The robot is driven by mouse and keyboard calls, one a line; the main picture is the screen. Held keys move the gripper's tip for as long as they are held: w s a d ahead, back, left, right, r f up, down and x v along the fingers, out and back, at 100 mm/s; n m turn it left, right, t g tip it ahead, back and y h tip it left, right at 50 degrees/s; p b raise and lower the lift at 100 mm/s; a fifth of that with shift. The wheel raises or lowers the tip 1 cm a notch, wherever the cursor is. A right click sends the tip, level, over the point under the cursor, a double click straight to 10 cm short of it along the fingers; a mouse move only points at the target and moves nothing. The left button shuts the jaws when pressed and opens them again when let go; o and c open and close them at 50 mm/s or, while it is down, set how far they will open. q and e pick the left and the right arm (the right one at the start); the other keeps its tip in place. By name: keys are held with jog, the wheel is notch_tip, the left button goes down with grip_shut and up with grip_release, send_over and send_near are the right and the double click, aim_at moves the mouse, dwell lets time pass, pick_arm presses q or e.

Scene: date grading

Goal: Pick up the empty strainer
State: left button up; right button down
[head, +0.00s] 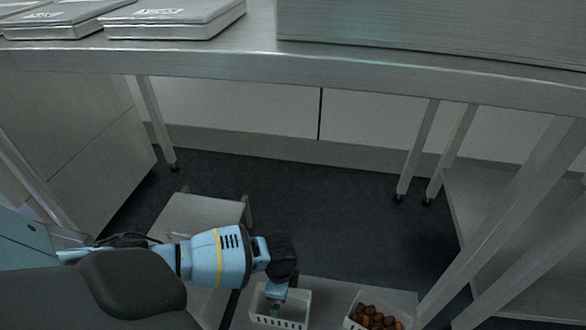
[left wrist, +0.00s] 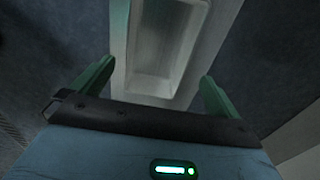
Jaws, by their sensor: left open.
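The empty strainer (head: 302,306) is a white basket with slotted sides at the bottom of the head view. It stands low, below the steel table. In the left wrist view the strainer (left wrist: 193,40) lies ahead between my fingers, and its inside looks bare. My left gripper (head: 274,304) reaches down over it in the head view, with dark green fingers. In the left wrist view the gripper (left wrist: 157,78) is open, a finger to each side of the strainer. I cannot tell how far the fingertips are from its walls. My right gripper is not in view.
A second white basket (head: 350,323) holding several brown dates stands to the right on the same grey surface (head: 335,288). A steel table (head: 300,66) with flat boxes (head: 175,18) is above. Table legs (head: 418,150) stand at right. Dark floor lies between.

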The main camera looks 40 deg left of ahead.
pick_arm(q)
notch_tip(320, 180, down, 3)
jog(key=shift+s+r+b, duration=0.1)
jog(key=shift+b, duration=0.65)
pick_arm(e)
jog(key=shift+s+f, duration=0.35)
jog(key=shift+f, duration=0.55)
pick_arm(q)
jog(key=b, duration=0.3)
send_over(282, 310)
notch_tip(282, 310, down, 5)
jog(key=shift+f, duration=0.1)
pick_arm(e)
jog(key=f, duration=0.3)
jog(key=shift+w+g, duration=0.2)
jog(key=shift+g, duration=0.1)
pick_arm(q)
jog(key=c, duration=0.8)
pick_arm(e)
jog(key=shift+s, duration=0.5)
pick_arm(q)
jog(key=shift+r, duration=0.2)
